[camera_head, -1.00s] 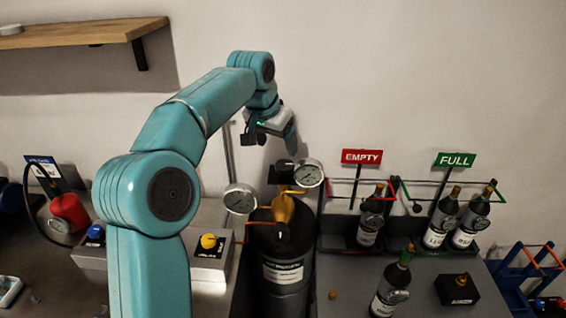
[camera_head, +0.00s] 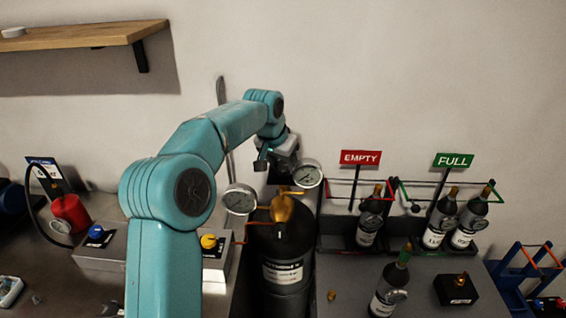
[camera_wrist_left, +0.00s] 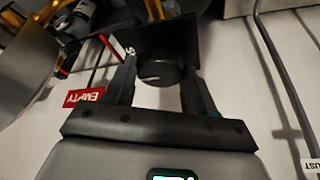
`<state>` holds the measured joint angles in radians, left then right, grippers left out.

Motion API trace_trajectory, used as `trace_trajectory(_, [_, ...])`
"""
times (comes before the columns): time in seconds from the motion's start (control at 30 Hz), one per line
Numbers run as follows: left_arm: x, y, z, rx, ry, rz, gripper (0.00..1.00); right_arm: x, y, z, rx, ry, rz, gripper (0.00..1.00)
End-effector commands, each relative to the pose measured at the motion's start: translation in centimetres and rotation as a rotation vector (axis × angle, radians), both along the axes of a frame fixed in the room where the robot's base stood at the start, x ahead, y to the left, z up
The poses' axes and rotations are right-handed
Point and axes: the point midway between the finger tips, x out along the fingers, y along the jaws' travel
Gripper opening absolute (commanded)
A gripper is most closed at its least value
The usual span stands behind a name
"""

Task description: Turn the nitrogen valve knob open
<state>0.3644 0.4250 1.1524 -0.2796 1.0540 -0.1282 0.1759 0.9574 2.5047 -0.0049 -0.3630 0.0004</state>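A round black knob (camera_wrist_left: 160,70) with a pale pointer line sits on a dark panel (camera_wrist_left: 185,35) in the left wrist view. I take it for the nitrogen valve knob. My left gripper (camera_wrist_left: 160,80) is open, with one finger on each side of the knob; I cannot tell whether they touch it. In the head view the left gripper (camera_head: 280,160) is above the brass regulator (camera_head: 283,208) and hides the knob. Two round gauges (camera_head: 240,199) (camera_head: 307,174) flank the regulator on the dark cylinder (camera_head: 285,245). My right gripper is not in view.
Racks with dark bottles stand right of the cylinder, under a red EMPTY sign (camera_head: 360,157) and a green FULL sign (camera_head: 453,161). Grey boxes with a blue button (camera_head: 96,232) and a yellow button (camera_head: 208,241) stand to the left. A wooden shelf (camera_head: 70,36) is at upper left.

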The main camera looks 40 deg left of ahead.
Motion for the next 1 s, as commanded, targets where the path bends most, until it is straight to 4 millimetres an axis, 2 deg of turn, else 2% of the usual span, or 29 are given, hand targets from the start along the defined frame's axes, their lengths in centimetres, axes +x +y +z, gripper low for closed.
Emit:
trace_trajectory(0.37, [0.12, -0.11, 0.04, 0.001, -0.004, 0.054, 0.24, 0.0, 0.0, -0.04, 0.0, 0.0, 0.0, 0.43])
trace_trajectory(1.0, [0.36, -0.39, 0.14, 0.002, -0.007, 0.503, 0.24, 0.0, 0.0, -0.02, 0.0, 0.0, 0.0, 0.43])
